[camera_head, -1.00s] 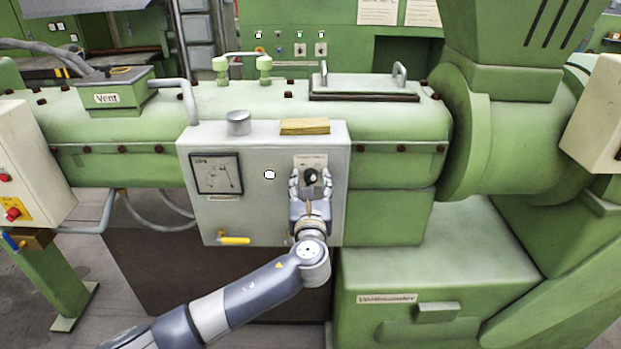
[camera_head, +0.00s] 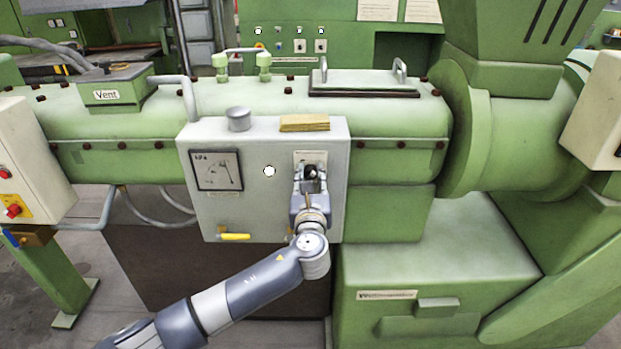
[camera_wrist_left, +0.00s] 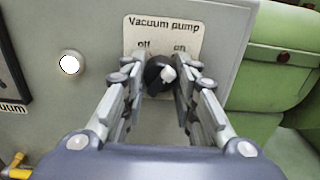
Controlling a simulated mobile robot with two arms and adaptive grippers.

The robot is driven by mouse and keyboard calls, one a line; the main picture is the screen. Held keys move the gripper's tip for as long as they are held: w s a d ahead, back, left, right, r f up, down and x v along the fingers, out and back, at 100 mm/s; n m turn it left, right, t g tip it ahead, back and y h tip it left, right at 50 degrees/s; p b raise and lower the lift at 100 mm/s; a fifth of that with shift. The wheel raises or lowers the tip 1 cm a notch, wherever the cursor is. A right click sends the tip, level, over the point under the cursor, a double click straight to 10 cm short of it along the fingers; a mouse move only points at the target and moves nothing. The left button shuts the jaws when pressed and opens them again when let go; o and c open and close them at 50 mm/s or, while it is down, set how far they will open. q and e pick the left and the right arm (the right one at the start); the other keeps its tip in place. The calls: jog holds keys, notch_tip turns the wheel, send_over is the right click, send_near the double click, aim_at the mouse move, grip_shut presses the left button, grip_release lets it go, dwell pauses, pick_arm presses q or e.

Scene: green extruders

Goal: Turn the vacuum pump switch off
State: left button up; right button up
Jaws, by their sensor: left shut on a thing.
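The vacuum pump switch (camera_wrist_left: 158,74) is a black rotary knob with a pale mark, on a plate (camera_wrist_left: 164,44) reading "Vacuum pump", "off" at left and "on" at right. The pale mark sits on the knob's right side; I cannot tell exactly where it points. In the head view the knob (camera_head: 311,172) is partly hidden by my fingers. My left gripper (camera_wrist_left: 159,83) is shut on the knob, one finger on each side. In the head view the left gripper (camera_head: 310,180) reaches the panel from below. My right gripper is not in view.
The grey control box (camera_head: 265,215) also carries a gauge (camera_head: 216,171), a white round lamp (camera_head: 269,171) and a yellow handle (camera_head: 235,237). A yellowish block (camera_head: 304,123) and a grey cap (camera_head: 238,119) are on top. The green extruder barrel (camera_head: 400,125) runs behind.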

pick_arm(q)
jog(key=shift+f+n+b, duration=0.15)
jog(key=shift+n+b, duration=0.65)
jog(key=shift+n, duration=0.4)
jog(key=n+b, duration=0.2)
jog(key=n, duration=0.2)
jog(key=shift+d+n+b, duration=0.1)
jog(key=shift+n+b, duration=0.2)
jog(key=shift+b, duration=0.1)
jog(key=n+b, duration=0.2)
jog(key=n, duration=0.2)
jog(key=shift+r+n+b, duration=0.2)
jog(key=shift+n+b, duration=0.65)
jog(key=shift+n, duration=0.55)
jog(key=o, duration=1.1)
jog(key=shift+s, duration=0.1)
